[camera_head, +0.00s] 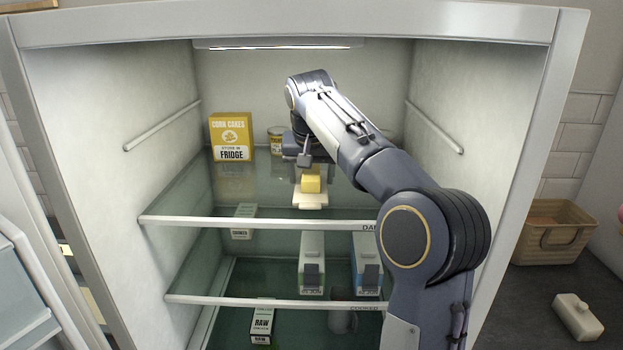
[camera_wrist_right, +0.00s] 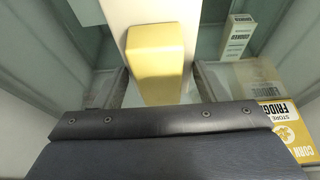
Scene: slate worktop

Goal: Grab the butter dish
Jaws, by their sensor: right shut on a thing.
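The butter dish is a white base (camera_head: 311,203) with a yellow block of butter (camera_head: 311,184) on it, at the upper glass shelf inside the open fridge. My right gripper (camera_head: 310,174) reaches into the fridge and is shut on the butter dish. In the right wrist view the yellow block (camera_wrist_right: 157,58) lies between the two fingers, over the white base (camera_wrist_right: 150,12). The exact contact is partly hidden by the gripper body. A white lid-like piece with a knob (camera_head: 577,317) lies on the worktop outside, at the lower right. My left gripper is not in view.
A yellow corn cakes box (camera_head: 231,137) and a jar (camera_head: 276,141) stand on the upper shelf behind. Cartons (camera_head: 312,262) (camera_head: 366,262) and a raw-labelled box (camera_head: 263,324) stand lower down. A wicker basket (camera_head: 555,231) sits outside right. The fridge walls flank my arm.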

